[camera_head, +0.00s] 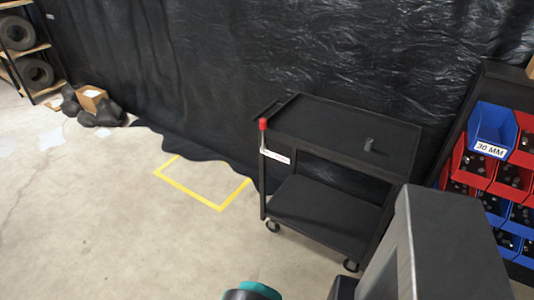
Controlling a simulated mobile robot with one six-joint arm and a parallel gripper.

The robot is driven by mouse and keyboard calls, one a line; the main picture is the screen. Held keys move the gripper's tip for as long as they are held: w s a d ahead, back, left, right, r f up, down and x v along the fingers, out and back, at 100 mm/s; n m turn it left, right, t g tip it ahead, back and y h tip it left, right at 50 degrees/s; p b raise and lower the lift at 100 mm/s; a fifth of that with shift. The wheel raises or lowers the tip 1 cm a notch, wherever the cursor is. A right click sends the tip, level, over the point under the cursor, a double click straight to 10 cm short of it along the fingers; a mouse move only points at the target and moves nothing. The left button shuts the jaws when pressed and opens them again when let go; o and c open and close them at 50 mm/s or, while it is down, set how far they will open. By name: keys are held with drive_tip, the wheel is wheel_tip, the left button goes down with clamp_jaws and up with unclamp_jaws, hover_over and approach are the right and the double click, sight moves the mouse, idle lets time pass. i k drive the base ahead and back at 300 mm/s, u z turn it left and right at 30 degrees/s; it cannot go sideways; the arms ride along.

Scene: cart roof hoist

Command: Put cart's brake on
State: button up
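A black two-shelf cart (325,120) stands on casters in front of the black sheeting. A lever with a red knob (264,124) stands upright at the cart's left front corner post. A small dark grey cylinder (369,145) stands on the top shelf. The lower shelf (320,215) looks empty. Parts of my arm fill the lower middle and right and hide the cart's lower right corner. My gripper does not show.
A yellow tape outline (195,196) marks the floor left of the cart. Blue and red bins (491,125) stand close on the right. A tire shelf (22,50) and a cardboard box on dark bags (91,98) are far left. The left floor is open.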

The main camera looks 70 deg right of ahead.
sight(263, 122)
drive_tip(key=i, duration=1.95)
drive_tip(key=u, duration=1)
drive_tip(key=k, duration=0.15)
drive_tip(key=z, duration=3.55)
